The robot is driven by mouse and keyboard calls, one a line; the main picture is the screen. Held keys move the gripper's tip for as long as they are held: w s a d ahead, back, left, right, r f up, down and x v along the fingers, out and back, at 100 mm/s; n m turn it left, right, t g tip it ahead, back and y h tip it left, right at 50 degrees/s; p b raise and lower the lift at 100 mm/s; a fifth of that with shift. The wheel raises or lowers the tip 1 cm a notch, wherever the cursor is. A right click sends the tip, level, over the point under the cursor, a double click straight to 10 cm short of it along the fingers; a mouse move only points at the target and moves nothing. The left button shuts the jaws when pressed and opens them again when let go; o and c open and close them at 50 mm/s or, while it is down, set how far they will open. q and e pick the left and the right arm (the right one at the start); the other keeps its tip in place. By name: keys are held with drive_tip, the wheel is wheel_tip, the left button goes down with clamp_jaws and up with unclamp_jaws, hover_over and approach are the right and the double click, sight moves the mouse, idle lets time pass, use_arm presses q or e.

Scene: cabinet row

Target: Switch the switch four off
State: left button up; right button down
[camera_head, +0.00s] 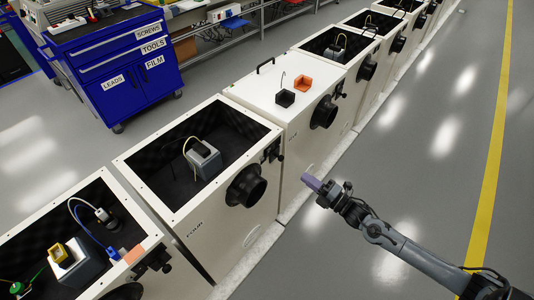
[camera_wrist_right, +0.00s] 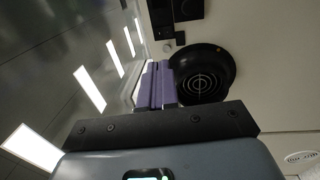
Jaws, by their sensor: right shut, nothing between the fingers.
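The cabinet marked FOUR (camera_head: 195,224) is a white open-topped box with a black round port (camera_head: 246,187) on its front. A small black fitting, which may be its switch (camera_head: 272,151), sits at the upper right of that front; its on or off position is too small to tell. My right gripper (camera_head: 311,181), with purple fingers, is shut and empty, in front of the closed-lid cabinet to the right of FOUR. In the right wrist view, the fingers (camera_wrist_right: 155,84) appear beside a black round port (camera_wrist_right: 202,75). My left gripper is not in view.
The closed white cabinet (camera_head: 265,88) carries a black block and an orange block (camera_head: 302,84) on its lid. More cabinets run along the row both ways. A blue tool cart (camera_head: 115,60) stands behind. The grey floor in front is clear up to a yellow line (camera_head: 495,120).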

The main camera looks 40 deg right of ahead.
drive_tip(key=shift+a+r, duration=0.1)
idle(0.3)
drive_tip(key=b, duration=0.5)
approach(270, 151)
drive_tip(key=x, duration=0.6)
drive_tip(key=shift+w+a, duration=0.2)
drive_tip(key=shift+w, duration=0.2)
drive_tip(key=shift+p, duration=0.35)
